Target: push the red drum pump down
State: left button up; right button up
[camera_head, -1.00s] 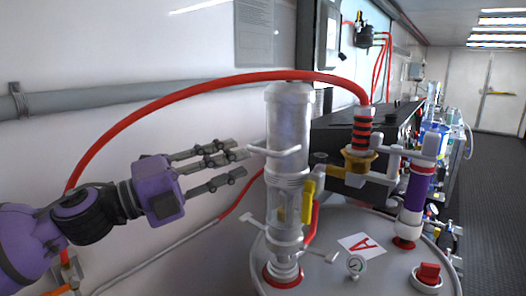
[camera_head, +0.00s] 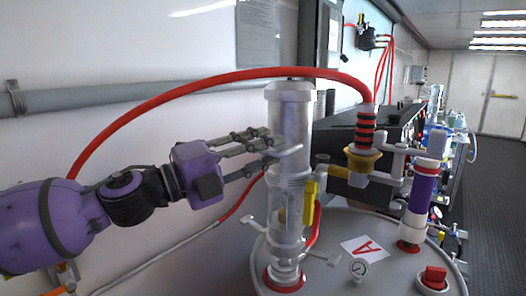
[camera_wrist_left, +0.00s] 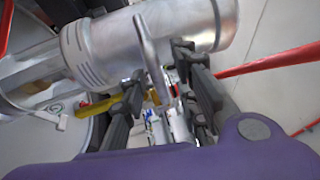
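The drum pump is a tall silver cylinder (camera_head: 290,125) with a red ring at its base, upright on a grey drum lid (camera_head: 330,278) marked with a red letter A. A silver side handle (camera_head: 287,153) sticks out from the cylinder. My left gripper (camera_head: 262,150) comes from the left, its fingers at the pump's left side beside the handle. In the left wrist view the pump body (camera_wrist_left: 150,40) crosses the top, and the handle bar (camera_wrist_left: 153,65) lies between the spread fingers (camera_wrist_left: 165,85). Contact cannot be told. My right gripper is not in view.
A red hose (camera_head: 215,80) arches over the pump to a red-and-black banded fitting (camera_head: 364,130). A wall pipe (camera_head: 120,95) runs behind my arm.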

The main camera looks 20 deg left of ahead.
pick_arm(q)
jog(key=shift+c, duration=0.5)
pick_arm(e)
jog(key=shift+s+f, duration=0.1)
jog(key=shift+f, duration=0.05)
pick_arm(q)
jog(key=c, duration=0.6)
grip_shut()
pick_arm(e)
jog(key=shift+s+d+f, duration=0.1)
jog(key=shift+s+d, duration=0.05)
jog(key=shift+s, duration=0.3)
